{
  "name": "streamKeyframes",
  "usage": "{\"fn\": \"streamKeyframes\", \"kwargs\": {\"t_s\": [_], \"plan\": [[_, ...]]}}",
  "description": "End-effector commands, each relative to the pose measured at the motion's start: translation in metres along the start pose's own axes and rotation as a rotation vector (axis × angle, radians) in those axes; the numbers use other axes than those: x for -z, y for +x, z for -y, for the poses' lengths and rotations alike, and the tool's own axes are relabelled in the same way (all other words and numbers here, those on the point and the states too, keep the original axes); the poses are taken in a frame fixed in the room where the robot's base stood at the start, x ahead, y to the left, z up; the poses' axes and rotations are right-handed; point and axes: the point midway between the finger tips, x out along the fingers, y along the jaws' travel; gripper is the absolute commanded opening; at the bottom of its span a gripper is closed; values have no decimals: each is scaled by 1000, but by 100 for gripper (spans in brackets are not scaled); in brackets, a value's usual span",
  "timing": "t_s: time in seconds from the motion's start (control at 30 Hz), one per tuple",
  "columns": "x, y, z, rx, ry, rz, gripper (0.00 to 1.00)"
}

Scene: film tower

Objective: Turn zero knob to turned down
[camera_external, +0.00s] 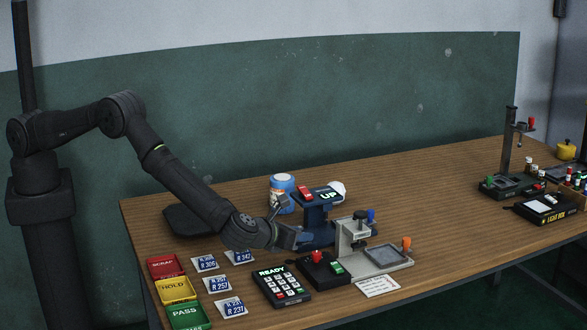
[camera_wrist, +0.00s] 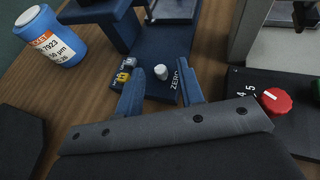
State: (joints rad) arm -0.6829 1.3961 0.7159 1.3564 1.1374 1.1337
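The zero knob (camera_wrist: 161,72) is a small pale grey cap beside the word ZERO on the dark blue base of a gauge stand. My gripper (camera_wrist: 160,77) is open, with one blue finger on each side of the knob in the wrist view. I cannot tell whether either finger touches it. In the external view my gripper (camera_external: 302,238) is low at the left side of the blue stand (camera_external: 318,219), whose display reads UP. The knob cannot be made out there.
A black box with a red knob (camera_wrist: 274,101) is close at right. A keypad (camera_external: 281,286), a grey fixture (camera_external: 374,258), and red, yellow and green trays (camera_external: 177,290) are nearby.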

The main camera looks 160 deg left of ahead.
Motion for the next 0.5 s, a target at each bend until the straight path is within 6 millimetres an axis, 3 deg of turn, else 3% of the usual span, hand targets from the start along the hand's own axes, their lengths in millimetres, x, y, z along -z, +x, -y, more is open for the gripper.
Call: {"fn": "streamKeyframes", "kwargs": {"t_s": [0.27,0.5], "plan": [[0,-8,1,1,0,-1,35],[0,-55,2,5,1,0,35]]}}
